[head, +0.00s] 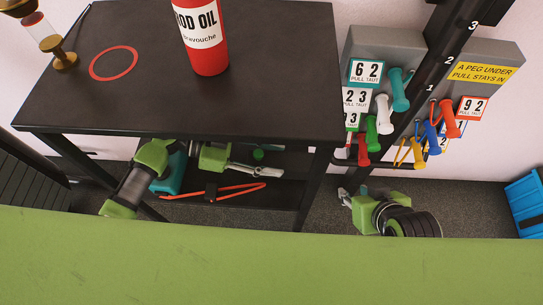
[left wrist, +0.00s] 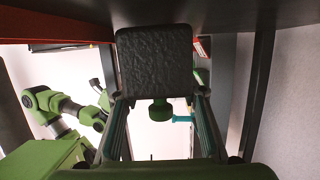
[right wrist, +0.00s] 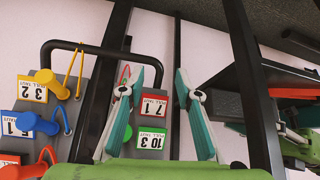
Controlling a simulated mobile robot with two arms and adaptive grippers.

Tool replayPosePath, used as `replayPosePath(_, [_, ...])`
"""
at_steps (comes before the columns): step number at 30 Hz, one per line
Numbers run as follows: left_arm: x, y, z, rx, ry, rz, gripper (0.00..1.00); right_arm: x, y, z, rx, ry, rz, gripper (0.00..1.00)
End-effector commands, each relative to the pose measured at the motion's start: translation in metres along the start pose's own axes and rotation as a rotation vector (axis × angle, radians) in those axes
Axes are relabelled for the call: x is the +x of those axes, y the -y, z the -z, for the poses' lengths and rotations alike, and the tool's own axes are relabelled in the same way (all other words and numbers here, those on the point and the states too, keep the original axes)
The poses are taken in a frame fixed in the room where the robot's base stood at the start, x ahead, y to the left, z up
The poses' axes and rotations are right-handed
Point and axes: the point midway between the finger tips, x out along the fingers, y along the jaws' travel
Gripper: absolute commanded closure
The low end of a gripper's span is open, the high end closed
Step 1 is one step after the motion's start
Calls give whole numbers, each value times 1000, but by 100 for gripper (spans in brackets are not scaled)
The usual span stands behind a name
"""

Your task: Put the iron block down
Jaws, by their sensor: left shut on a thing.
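The iron block (left wrist: 155,60) is a dark, rough, squarish block in the left wrist view. It sits between the fingertips of my left gripper (left wrist: 158,95), which is shut on it. A green knob (left wrist: 160,110) shows just below the block there. In the head view my left gripper (head: 255,170) reaches under the black table top, over the lower shelf. The block is hard to tell from the dark shelf there. My right gripper (right wrist: 156,80) is open and empty, and in the head view (head: 345,197) it is right of the table.
The black table (head: 120,100) bears a red oil bottle (head: 207,55), a red ring (head: 114,63) and a brass-ended hourglass (head: 52,45). A red outline (head: 240,187) shows on the lower shelf (head: 275,198). Grey peg panels (head: 385,45) with coloured pegs stand at right, beside a blue crate (head: 525,205).

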Motion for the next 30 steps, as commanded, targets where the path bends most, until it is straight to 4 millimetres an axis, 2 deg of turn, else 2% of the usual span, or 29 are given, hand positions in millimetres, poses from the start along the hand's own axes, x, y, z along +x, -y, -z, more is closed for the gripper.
replayPosePath(30, [1, 1, 1, 4, -7, 1, 100, 2, 2, 18, 0, -71, 5, 69])
